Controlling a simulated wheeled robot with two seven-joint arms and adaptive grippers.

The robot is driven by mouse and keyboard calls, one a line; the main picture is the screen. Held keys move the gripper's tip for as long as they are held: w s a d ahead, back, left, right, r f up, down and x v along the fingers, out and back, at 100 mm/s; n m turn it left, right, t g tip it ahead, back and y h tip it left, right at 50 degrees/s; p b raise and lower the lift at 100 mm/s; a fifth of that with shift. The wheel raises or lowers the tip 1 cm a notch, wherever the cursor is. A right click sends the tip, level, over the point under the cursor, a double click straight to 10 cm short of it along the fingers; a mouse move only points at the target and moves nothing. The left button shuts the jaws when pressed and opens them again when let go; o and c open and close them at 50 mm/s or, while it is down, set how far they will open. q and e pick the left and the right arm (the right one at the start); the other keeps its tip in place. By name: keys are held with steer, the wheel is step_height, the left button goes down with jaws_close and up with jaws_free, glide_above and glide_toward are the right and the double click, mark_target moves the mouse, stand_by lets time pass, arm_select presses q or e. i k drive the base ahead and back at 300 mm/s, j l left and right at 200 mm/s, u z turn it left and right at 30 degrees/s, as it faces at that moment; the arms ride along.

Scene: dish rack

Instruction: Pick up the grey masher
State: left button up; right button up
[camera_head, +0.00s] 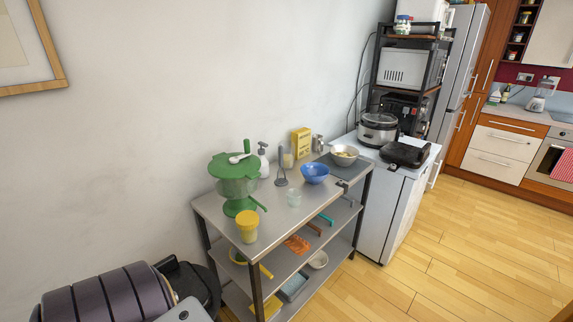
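The grey masher (281,168) appears to be the small dark grey utensil standing upright on the top of the metal shelf table (267,217). It is between the soap bottle and the blue bowl, near the wall side. Its lower end is too small to make out clearly. Neither my left nor my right gripper shows in the head view, and nothing is seen touching the masher.
A dark ribbed object (105,300) fills the lower left. Wooden floor (440,260) is clear at right.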

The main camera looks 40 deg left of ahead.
mark_target(281, 181)
steer(key=i+u, duration=0.45)
steer(key=i+l+u, duration=0.25)
steer(key=i+u, duration=0.2)
steer(key=i+l+u, duration=0.4)
steer(key=i, duration=0.1)
